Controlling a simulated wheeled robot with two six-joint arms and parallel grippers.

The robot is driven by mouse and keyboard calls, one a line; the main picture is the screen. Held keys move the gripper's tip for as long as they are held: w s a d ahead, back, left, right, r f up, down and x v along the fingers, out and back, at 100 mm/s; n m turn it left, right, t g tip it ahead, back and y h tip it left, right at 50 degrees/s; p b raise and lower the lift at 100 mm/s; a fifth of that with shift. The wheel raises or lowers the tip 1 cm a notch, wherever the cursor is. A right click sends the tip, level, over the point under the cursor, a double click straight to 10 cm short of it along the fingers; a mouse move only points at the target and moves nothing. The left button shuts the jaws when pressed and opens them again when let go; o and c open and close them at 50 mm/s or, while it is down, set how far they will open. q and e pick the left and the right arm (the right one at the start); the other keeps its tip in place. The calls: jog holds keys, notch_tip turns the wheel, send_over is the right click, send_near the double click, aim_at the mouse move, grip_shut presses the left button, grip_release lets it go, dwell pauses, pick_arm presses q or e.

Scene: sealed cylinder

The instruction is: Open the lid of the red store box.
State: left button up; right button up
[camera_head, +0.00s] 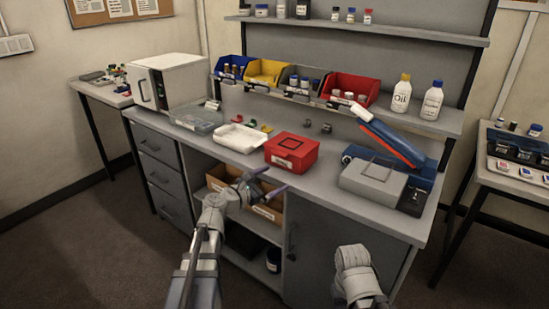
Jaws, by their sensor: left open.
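The red store box (291,154) sits on the grey workbench near its front edge, just right of the bench's middle. Its lid is down, with a dark square outline on top. My left gripper (269,181) is in front of the bench, below and slightly left of the red box. Its two dark fingers are spread apart with nothing between them, and it does not touch the box. My right arm comes in at the bottom right in front of the grey cabinet door; its fingers do not show.
A white tray (239,138) stands left of the red box. A grey box (372,184) and a blue case with its lid raised stand to the right. A cardboard box (222,178) sits on the shelf below. Coloured bins line the back.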

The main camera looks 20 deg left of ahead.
pick_arm(q)
jog(key=w+a+r+n+t+y, duration=0.1)
jog(key=a+r+n+t, duration=0.15)
jog(key=a+n, duration=0.25)
jog(key=shift+x, duration=4.2)
jog(key=shift+s+d, duration=0.1)
jog(key=shift+d, duration=0.05)
grip_shut()
